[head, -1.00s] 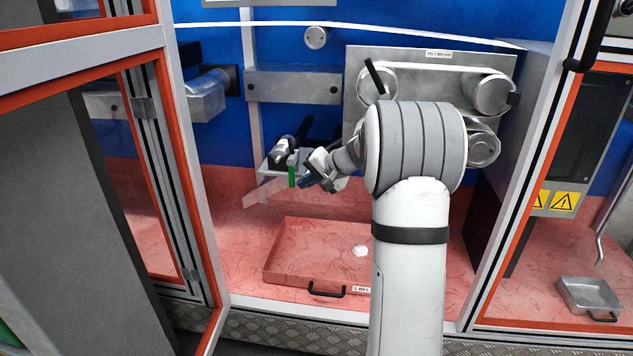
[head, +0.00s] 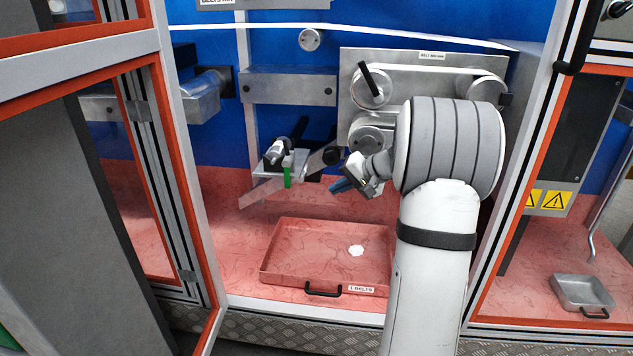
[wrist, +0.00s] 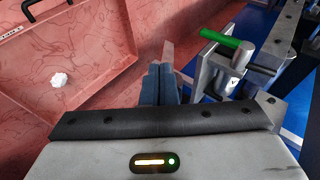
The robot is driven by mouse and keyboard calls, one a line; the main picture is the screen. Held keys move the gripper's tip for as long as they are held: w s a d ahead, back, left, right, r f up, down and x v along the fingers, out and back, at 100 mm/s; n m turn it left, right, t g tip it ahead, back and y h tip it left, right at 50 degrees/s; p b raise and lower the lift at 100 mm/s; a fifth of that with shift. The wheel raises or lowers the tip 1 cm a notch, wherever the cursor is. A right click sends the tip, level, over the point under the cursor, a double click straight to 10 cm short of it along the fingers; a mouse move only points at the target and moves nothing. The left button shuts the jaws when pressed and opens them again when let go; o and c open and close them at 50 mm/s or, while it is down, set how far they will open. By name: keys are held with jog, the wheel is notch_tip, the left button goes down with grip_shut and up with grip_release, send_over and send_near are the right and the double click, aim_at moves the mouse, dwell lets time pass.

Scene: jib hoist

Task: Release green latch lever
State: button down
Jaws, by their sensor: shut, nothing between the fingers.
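The green latch lever (head: 287,172) hangs down from the front of a grey metal bracket (head: 266,172) in the head view. In the wrist view the green lever (wrist: 222,38) lies at the upper right, beside the bracket's metal parts. My gripper (head: 338,187) is to the right of the lever in the head view, with a clear gap between them. Its blue fingers (wrist: 158,82) are together and empty in the wrist view, left of the lever and not touching it.
A red tray (head: 320,258) with a black handle and a white crumpled piece (head: 356,250) lies below. A belt-drive plate with rollers (head: 425,65) is behind my arm. A clear strip (head: 262,192) slants close by the bracket. Door frames stand at both sides.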

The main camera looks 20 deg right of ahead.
jog(key=shift+s+d+r, duration=0.15)
jog(key=shift+s+d, duration=1.05)
jog(key=shift+s, duration=0.15)
jog(key=shift+p, duration=0.3)
jog(key=s+a+r+n+g+h+p, duration=0.1)
jog(key=s+a+r+n+g+p, duration=0.1)
jog(key=s+a+r+p, duration=0.45)
jog(key=s+a+r+n+g+p, duration=0.15)
jog(key=s+a+r+p, duration=0.25)
jog(key=a+r+p, duration=0.55)
jog(key=s+a+r+n+g+h+p, duration=0.1)
jog(key=s+a+r+n+h+p, duration=0.1)
jog(key=s+r+p, duration=0.5)
jog(key=s+a+r+n+g+h+p, duration=0.1)
jog(key=s+a+r+n+h+p, duration=0.1)
jog(key=s+r+p, duration=0.6)
jog(key=shift+s+a+h+p, duration=0.5)
jog(key=shift+s+a+h, duration=0.1)
jog(key=shift+s+a, duration=0.6)
